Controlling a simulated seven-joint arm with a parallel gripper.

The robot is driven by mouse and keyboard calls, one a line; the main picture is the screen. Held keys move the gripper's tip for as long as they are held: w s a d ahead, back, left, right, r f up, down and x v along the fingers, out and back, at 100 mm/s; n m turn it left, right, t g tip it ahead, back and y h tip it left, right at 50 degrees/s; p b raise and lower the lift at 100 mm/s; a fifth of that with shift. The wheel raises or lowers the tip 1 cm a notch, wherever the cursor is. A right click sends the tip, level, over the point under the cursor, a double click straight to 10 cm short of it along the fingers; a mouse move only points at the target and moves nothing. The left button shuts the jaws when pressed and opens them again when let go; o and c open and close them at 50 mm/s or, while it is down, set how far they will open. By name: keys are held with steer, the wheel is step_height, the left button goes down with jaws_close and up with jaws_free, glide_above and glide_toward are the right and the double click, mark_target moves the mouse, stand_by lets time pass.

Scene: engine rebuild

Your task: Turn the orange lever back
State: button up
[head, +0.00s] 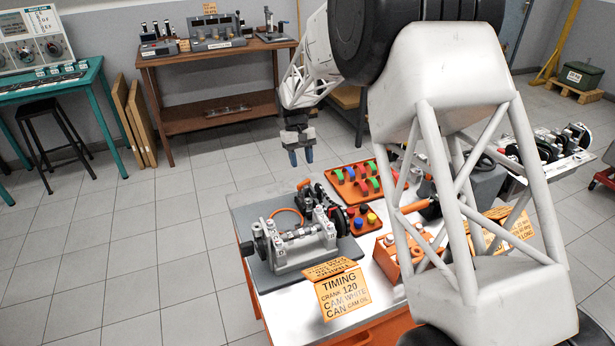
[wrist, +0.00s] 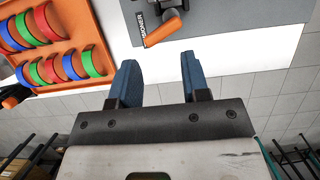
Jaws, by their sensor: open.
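The orange lever (wrist: 163,33) shows in the wrist view as a short bar slanting from a dark hub, beside a small printed label (wrist: 143,29). In the head view a small orange piece (head: 304,184) at the back of the engine fixture (head: 297,237) looks like the same lever. My gripper (head: 301,157) hangs above the floor just behind the table, beyond the fixture. In the wrist view its blue fingers (wrist: 158,62) are apart with nothing between them. The lever lies ahead of the fingertips, with no contact visible.
An orange tray (wrist: 99,28) of red, green and blue half-rings lies beside the lever. The fixture stands on a grey mat (wrist: 240,22). A smaller tray with coloured knobs (head: 362,220) and an orange timing sign (head: 342,290) are on the table. My arm hides part of the table's right side.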

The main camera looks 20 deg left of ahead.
mark_target(308, 179)
steer(key=w+d+m+y, duration=0.1)
steer(key=m, duration=0.3)
steer(key=w+d+m+g+y, duration=0.1)
steer(key=m+y, duration=0.1)
steer(key=m, duration=0.2)
steer(key=d+m+y, duration=0.1)
steer(key=m, duration=0.4)
steer(key=shift+w+d+r+g+y, duration=0.15)
steer(key=shift+w+d+g+y, duration=0.15)
steer(key=shift+w, duration=0.1)
steer(key=shift+x, duration=3.95)
jaws_close()
